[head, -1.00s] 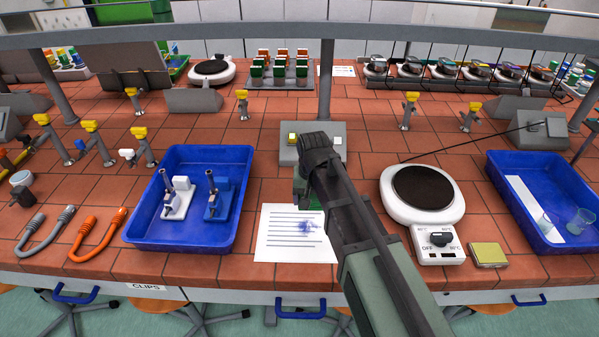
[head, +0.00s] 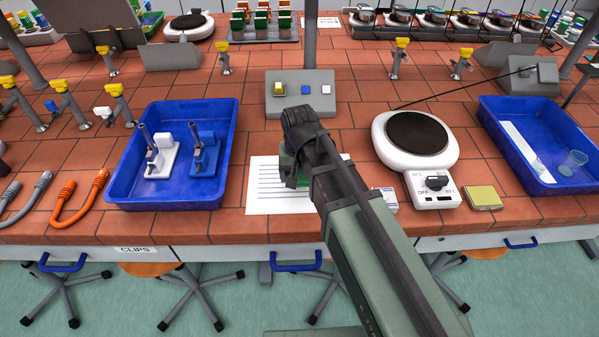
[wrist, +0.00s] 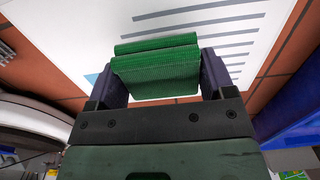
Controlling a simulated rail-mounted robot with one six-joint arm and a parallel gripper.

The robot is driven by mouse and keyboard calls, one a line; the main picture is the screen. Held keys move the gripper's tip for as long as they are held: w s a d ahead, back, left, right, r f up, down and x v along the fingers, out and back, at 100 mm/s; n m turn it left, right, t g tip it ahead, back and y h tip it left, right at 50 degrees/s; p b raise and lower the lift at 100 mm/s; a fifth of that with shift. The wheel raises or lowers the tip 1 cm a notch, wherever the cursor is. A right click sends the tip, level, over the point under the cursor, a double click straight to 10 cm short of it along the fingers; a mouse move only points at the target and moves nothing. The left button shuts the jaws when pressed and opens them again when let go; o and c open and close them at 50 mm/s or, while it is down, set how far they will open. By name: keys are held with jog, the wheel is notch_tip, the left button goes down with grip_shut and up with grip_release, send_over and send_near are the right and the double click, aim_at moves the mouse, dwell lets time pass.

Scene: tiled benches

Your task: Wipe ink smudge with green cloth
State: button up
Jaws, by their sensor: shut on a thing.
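My gripper (wrist: 155,82) is shut on the folded green cloth (wrist: 155,68), which sits between its two fingers. In the head view my gripper (head: 296,172) is over the white lined paper (head: 262,195), with a little of the cloth (head: 286,163) showing beside it. The paper also fills the top of the wrist view (wrist: 215,22). I cannot tell whether the cloth touches the paper. The ink smudge is hidden behind my gripper and arm in the head view, and I cannot make it out for certain in the wrist view.
A blue tray (head: 115,192) with two small stands is left of the paper. A white hotplate (head: 432,198) is to the right, with a yellow-topped block (head: 483,197) beside it. A grey button box (head: 300,112) stands behind. A small pale box (head: 387,195) lies beside my arm.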

notch_tip(320, 180, down, 3)
jog(key=shift+r+b, duration=0.1)
jog(key=shift+b, duration=1)
jog(key=shift+w+f, duration=0.15)
jog(key=shift+f, duration=0.05)
jog(key=shift+w+r, duration=0.2)
jog(key=shift+w, duration=3.45)
jog(key=shift+s, duration=3.6)
jog(key=shift+s+a, duration=0.1)
jog(key=shift+s, duration=0.2)
jog(key=shift+w, duration=3.95)
jog(key=shift+s, duration=3.9)
notch_tip(320, 180, up, 8)
jog(key=p, duration=0.7)
jog(key=shift+f+p, duration=0.25)
jog(key=shift+p, duration=0.05)
jog(key=shift+w, duration=0.1)
